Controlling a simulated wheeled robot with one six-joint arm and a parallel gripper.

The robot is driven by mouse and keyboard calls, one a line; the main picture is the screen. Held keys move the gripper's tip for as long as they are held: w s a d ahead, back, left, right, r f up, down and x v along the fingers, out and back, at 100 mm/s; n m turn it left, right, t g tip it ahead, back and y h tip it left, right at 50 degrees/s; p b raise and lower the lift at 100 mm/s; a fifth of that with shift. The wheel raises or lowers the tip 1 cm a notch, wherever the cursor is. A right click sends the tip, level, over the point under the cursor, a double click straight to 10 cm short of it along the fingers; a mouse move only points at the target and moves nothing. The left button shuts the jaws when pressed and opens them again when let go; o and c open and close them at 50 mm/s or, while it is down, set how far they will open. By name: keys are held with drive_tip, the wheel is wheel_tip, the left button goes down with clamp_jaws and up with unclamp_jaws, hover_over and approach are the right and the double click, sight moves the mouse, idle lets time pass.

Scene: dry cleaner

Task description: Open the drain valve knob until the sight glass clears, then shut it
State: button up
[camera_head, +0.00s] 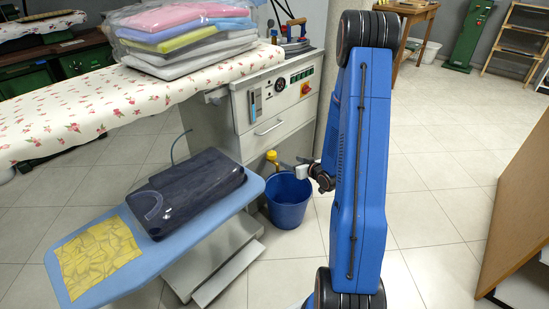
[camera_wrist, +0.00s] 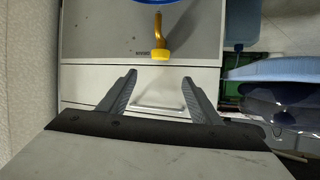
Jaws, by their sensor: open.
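The yellow drain valve knob (camera_head: 271,155) sits low on the grey ironing machine (camera_head: 231,140), just above a blue bucket (camera_head: 287,205). In the wrist view the knob (camera_wrist: 160,55) is at the end of a yellow stem, just beyond and between my fingertips. My gripper (camera_wrist: 160,76) is open and empty, and nothing touches its fingers. In the head view my gripper (camera_head: 300,163) is just right of the knob, over the bucket. A narrow upright bluish strip (camera_head: 253,104) on the machine's front may be the sight glass; its content is too small to read.
A drawer with a handle (camera_head: 269,127) is in the machine's front. A blue padded board (camera_head: 120,285) bears dark folded clothing (camera_head: 190,190) and a yellow cloth (camera_head: 98,257). A brown panel (camera_head: 520,215) stands at right.

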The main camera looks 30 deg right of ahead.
sight(273, 154)
drive_tip(key=x, duration=1.7)
drive_tip(key=shift+w+f, duration=0.15)
drive_tip(key=c, duration=1)
